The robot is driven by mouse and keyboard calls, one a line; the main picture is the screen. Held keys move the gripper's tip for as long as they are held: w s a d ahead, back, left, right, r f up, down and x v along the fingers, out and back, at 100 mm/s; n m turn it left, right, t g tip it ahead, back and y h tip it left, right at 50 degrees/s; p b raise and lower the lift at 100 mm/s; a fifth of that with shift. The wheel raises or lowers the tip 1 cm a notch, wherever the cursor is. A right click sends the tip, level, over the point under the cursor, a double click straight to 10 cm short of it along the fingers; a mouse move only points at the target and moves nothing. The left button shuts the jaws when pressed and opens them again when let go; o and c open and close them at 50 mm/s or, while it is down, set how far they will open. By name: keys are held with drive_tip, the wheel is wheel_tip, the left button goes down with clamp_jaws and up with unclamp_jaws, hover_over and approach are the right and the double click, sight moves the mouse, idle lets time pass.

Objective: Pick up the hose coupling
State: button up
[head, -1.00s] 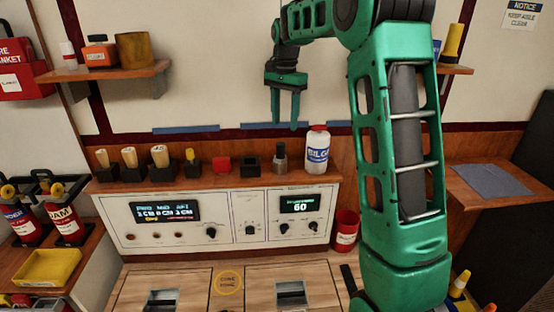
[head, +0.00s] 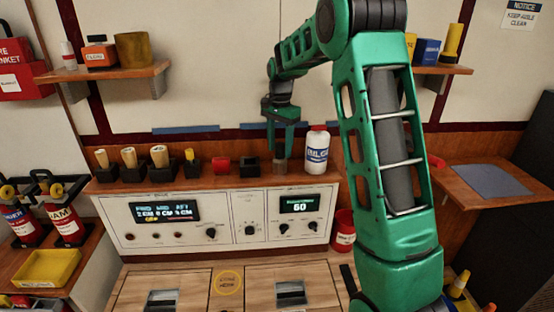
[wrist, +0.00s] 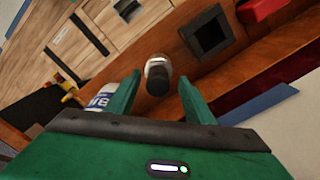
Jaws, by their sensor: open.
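The hose coupling appears to be the small upright piece with a dark top and a pale metallic collar. It shows in the wrist view (wrist: 157,75) between the fingertips and farther out. In the head view it stands on the wooden ledge (head: 280,168), partly hidden by the fingers. My gripper (head: 279,154) is open and points down just above it. In the wrist view my gripper (wrist: 160,86) has a finger on each side of the coupling in the picture. I see no clear contact.
A white bottle (head: 316,152) stands close to the right of the coupling. A black square holder (head: 249,167) and a red block (head: 221,164) stand to its left. Several handled pieces in black holders are farther left. A control panel (head: 215,218) lies below the ledge.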

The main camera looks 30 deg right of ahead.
drive_tip(key=shift+f, duration=0.35)
drive_tip(key=shift+c, duration=0.2)
clamp_jaws()
drive_tip(key=shift+r, duration=0.1)
